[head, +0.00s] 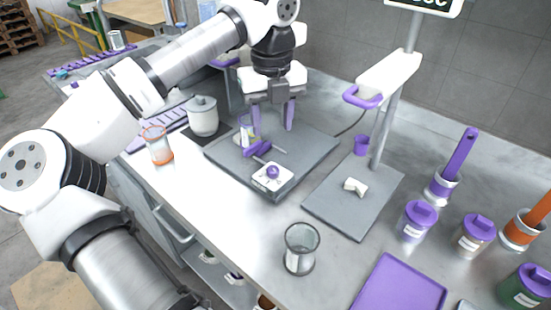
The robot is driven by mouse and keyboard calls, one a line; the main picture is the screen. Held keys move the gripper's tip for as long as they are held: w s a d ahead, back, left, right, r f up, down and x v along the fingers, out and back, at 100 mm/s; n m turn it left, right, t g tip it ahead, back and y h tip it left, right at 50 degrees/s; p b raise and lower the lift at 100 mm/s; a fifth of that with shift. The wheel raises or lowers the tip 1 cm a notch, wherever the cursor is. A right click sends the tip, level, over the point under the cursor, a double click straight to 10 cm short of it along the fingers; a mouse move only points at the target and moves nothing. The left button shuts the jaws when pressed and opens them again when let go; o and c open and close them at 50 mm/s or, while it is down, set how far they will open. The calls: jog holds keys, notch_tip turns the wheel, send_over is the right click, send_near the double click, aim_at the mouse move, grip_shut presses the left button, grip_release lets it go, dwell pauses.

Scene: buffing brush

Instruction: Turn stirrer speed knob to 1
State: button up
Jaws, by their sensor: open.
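The stirrer speed knob (272,171) is a small purple round knob on a white plate. The plate lies at the front corner of a grey slab (225,160) on the bench. The marks on the plate are too small to read. My gripper (273,118) hangs above the back part of the slab, with its two purple fingers pointing down and apart. It is open, behind the knob and not touching it. A clear beaker and a purple clamp-like piece (257,149) stand near the left finger. I cannot tell whether that finger touches the beaker.
A glass beaker (301,248) stands in front. Purple-lidded jars (417,220) and a purple tray (400,285) are at the right. A white pot (203,116) stands left of the slab.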

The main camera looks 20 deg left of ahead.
aim_at(273, 169)
notch_tip(273, 169, down, 12)
jog(key=shift+r+p, duration=0.1)
jog(key=shift+p, duration=1)
jog(key=c, duration=1)
